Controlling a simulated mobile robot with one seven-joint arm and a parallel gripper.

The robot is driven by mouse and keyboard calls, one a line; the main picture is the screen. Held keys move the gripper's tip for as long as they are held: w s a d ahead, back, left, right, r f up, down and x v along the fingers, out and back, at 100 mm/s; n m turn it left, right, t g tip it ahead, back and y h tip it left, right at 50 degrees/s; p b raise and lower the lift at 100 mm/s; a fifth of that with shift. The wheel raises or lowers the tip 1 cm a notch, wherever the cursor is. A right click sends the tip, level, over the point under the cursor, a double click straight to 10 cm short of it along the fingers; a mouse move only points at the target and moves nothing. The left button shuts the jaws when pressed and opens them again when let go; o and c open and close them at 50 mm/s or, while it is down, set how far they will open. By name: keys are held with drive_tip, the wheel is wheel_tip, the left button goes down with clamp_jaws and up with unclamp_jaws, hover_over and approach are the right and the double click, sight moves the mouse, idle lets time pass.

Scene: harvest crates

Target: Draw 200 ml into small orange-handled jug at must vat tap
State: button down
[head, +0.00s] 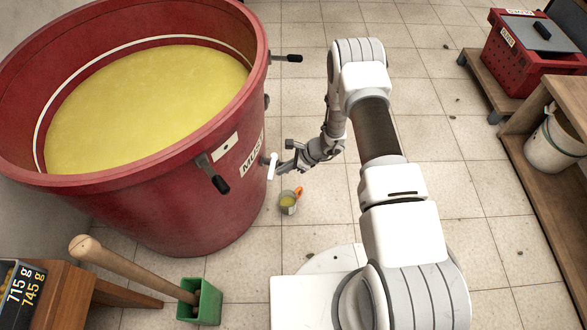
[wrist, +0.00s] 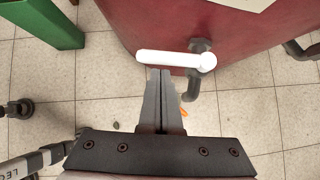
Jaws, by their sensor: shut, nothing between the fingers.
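The red must vat (head: 190,215) is full of yellow must and carries a MUST label. Its tap has a white lever (head: 273,166) on the right side. In the wrist view the white lever (wrist: 170,59) lies crosswise, with the dark spout (wrist: 191,86) below its right end. My gripper (head: 280,170) is shut and empty, its fingertips (wrist: 160,73) close beside the lever; contact cannot be told. The small jug (head: 288,203) stands below the tap with yellow liquid in it. Its orange handle (head: 299,191) also peeks out beside my fingers in the wrist view (wrist: 184,112).
A green box (head: 205,303) holding a wooden-handled tool stands at lower left, near a wooden table with a display reading 715 g and 745 g (head: 24,290). A red crate (head: 508,55) and a white bucket (head: 553,145) are at right.

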drive_tip(key=shift+w+a, duration=0.1)
drive_tip(key=shift+a, duration=0.15)
drive_tip(key=shift+a+f+b, duration=0.1)
drive_tip(key=shift+a+b, duration=0.4)
drive_tip(key=shift+a, duration=0.45)
drive_tip(key=s+d+r+p, duration=0.3)
drive_tip(key=d+r, duration=0.5)
drive_tip(key=d, duration=0.2)
drive_tip(key=shift+d+r, duration=0.3)
drive_tip(key=shift+d, duration=0.1)
drive_tip(key=shift+w+r, duration=0.1)
